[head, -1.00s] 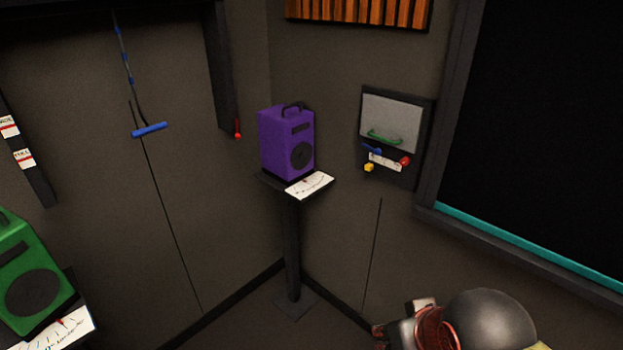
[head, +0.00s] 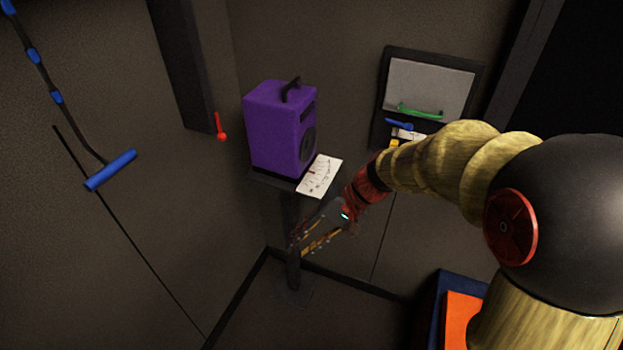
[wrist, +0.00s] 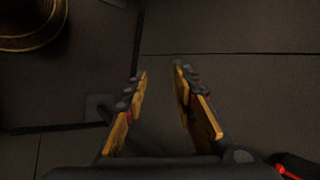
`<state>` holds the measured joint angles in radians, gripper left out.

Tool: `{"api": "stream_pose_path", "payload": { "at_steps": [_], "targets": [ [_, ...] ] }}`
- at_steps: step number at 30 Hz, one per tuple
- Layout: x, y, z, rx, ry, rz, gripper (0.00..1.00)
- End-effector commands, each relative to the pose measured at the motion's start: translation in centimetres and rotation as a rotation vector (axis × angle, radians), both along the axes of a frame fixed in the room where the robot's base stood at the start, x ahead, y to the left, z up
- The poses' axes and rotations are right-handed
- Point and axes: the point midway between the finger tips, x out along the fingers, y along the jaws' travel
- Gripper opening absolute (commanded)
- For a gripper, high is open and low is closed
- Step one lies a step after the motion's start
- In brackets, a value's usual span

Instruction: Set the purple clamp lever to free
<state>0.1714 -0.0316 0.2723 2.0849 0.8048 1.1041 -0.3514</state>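I cannot make out a purple clamp lever in either view. The purple thing that shows is a speaker-like box (head: 275,125) with a dark top handle, on a slim dark stand. A white card (head: 319,175) with dial marks and a small red mark lies at its front edge. My gripper (head: 298,245) is below and in front of that card, beside the stand's post, apart from the box. In the wrist view my gripper (wrist: 160,72) has its two fingers spread with nothing between them.
A wall panel (head: 430,90) with a green handle, a blue lever (head: 399,124) and a yellow knob (head: 394,143) is at the right, partly behind my arm. A red lever (head: 221,128) and a hanging blue bar (head: 110,170) are at the left. An orange surface (head: 463,320) shows low right.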

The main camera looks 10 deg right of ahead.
Motion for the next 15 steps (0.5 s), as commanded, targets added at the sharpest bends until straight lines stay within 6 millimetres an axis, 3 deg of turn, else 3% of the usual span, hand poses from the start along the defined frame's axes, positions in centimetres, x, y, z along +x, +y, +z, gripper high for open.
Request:
{"api": "stream_pose_path", "payload": {
  "at_steps": [8, 15],
  "targets": [
    [9.2, 0.9, -6.4, 0.347, 0.098, -0.195, 0.27],
    [16.8, -1.5, -13.6, 0.6, 0.079, -0.432, 0.27]
  ]
}}
